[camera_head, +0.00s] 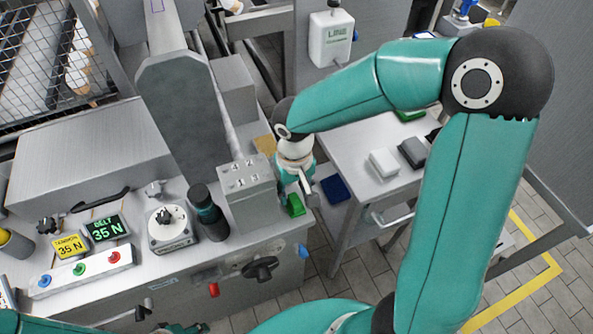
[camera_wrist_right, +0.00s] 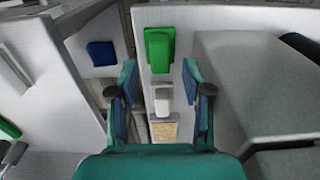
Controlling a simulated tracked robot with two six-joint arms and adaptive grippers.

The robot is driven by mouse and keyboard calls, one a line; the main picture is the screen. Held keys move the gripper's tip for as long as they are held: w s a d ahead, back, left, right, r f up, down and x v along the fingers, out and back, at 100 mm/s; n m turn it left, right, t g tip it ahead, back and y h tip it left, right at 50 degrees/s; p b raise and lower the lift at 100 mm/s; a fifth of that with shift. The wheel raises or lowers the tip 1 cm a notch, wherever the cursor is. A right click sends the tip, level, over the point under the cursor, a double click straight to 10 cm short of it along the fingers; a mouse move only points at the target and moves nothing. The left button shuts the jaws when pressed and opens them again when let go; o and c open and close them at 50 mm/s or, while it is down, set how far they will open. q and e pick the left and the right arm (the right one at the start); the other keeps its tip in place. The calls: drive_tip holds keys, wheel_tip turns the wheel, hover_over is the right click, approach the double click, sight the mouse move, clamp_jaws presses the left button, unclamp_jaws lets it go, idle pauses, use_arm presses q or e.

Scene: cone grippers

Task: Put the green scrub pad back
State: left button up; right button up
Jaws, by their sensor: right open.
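The green scrub pad (camera_head: 295,205) is at the right end of the machine bench, beside the grey box. In the right wrist view the pad (camera_wrist_right: 159,50) lies just beyond my fingertips, roughly centred between them. My right gripper (camera_head: 305,186) is over the bench edge, close to the pad. In the wrist view its two fingers (camera_wrist_right: 160,82) are apart with nothing held. A second green item (camera_head: 408,115) lies at the back of the side table, partly hidden by my arm. Part of my left arm shows at the bottom left; its jaws are unclear.
The side table holds a white block (camera_head: 384,163) and a dark grey block (camera_head: 412,152). A pale block (camera_wrist_right: 162,99) and a tan pad (camera_wrist_right: 164,132) show below the green pad. The grey box (camera_head: 247,190) stands close by.

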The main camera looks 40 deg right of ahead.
sight(295, 200)
wheel_tip(295, 200, up, 8)
drive_tip(key=shift+f, duration=0.15)
idle(0.5)
